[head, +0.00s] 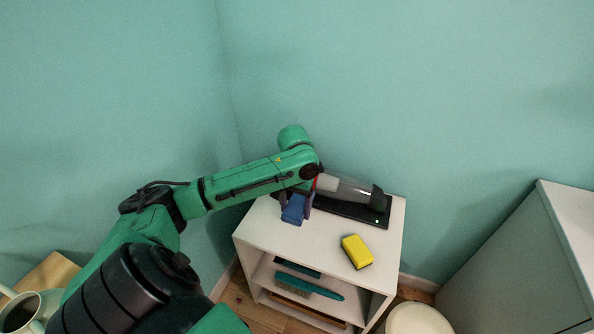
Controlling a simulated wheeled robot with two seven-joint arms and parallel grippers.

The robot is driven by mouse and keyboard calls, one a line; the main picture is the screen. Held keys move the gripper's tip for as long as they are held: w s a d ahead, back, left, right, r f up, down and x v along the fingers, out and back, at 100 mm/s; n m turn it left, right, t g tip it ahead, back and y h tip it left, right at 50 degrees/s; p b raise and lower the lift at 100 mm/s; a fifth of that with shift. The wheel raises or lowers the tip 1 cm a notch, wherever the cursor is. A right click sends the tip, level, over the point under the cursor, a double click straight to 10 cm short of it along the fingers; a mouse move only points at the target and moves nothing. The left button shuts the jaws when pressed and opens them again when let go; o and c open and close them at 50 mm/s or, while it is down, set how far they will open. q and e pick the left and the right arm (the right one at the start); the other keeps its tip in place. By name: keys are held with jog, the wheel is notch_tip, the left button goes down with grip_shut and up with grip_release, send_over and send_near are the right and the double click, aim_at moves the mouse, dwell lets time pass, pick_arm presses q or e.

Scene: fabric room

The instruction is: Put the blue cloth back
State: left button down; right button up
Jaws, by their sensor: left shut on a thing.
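The blue cloth (293,212) is at the back left of the top of a small white shelf unit (285,240). My left gripper (297,197) is shut on the cloth, and the cloth hangs below its fingers. The cloth is at or just above the shelf top; I cannot tell whether it touches. The wrist and fingers hide part of the cloth. My right gripper is not in view.
A handheld vacuum (345,189) lies on a black base (362,213) right beside my gripper. A yellow sponge (357,252) lies nearer the front. A teal brush (310,287) is on a lower shelf.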

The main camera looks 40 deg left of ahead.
aim_at(295, 241)
pick_arm(q)
notch_tip(295, 241, down, 14)
jog(key=shift+w+a+r+b, duration=0.1)
jog(key=shift+a+r+b, duration=0.05)
jog(key=shift+b, duration=0.6)
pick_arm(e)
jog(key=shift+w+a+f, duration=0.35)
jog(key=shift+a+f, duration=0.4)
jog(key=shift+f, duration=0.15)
pick_arm(q)
grip_release()
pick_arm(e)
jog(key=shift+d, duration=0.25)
pick_arm(q)
notch_tip(295, 241, up, 12)
jog(key=shift+r+p, duration=0.1)
jog(key=shift+p, duration=0.75)
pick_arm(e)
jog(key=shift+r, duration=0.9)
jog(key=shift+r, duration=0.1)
